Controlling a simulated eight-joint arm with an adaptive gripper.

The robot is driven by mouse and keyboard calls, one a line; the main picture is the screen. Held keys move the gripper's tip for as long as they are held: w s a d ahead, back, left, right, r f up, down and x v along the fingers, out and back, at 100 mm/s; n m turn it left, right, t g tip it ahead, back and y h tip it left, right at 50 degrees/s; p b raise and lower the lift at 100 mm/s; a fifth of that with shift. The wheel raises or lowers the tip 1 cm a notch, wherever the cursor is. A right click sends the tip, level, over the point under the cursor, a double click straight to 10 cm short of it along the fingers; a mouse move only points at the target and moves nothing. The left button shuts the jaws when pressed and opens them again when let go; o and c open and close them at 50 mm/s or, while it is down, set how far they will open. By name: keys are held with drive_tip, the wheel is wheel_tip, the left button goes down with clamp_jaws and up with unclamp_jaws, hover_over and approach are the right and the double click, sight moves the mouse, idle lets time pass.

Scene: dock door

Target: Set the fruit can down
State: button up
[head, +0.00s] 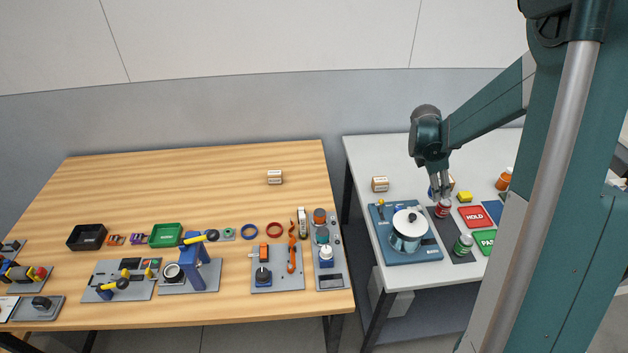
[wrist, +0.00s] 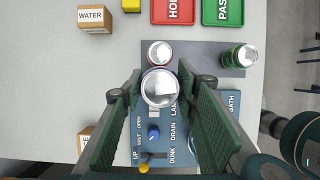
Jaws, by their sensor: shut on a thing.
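My gripper (head: 440,190) is shut on a can, taken as the fruit can; in the wrist view its round silver lid (wrist: 160,88) shows between the green finger pads. Its label is not readable. In the head view my fingers mostly hide it, and a bit of blue (head: 431,191) shows beside them. The held can looks raised, near the left end of a dark grey mat (head: 454,239). A red can (head: 442,208) stands upright on that mat, close beyond the held can in the wrist view (wrist: 159,53). A green can (head: 463,244) stands at the mat's near end.
A blue panel (head: 411,257) with a white-lidded pot (head: 406,232) lies left of the mat. Red HOLD (head: 474,217) and green PASS (wrist: 222,12) trays lie beyond it. A WATER box (wrist: 95,19) stands behind. The mat between the two cans is bare.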

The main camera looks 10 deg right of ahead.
drive_tip(key=w+a+n+t, duration=0.1)
drive_tip(key=w+a+n, duration=0.1)
drive_tip(key=w+a, duration=0.6)
drive_tip(key=w+a+n+t, duration=0.1)
drive_tip(key=w+a+n, duration=0.2)
drive_tip(key=w+a, duration=0.6)
drive_tip(key=w+a+f+n, duration=0.1)
drive_tip(key=w+a, duration=0.8)
drive_tip(key=a, duration=1.4)
drive_tip(key=shift+a+n+t+y, duration=0.2)
drive_tip(key=shift+n+t+y, duration=0.15)
drive_tip(key=shift+n, duration=0.35)
drive_tip(key=shift+f, duration=0.1)
drive_tip(key=shift+f, duration=3.05)
drive_tip(key=shift+f, duration=1.9)
drive_tip(key=shift+f, duration=0.15)
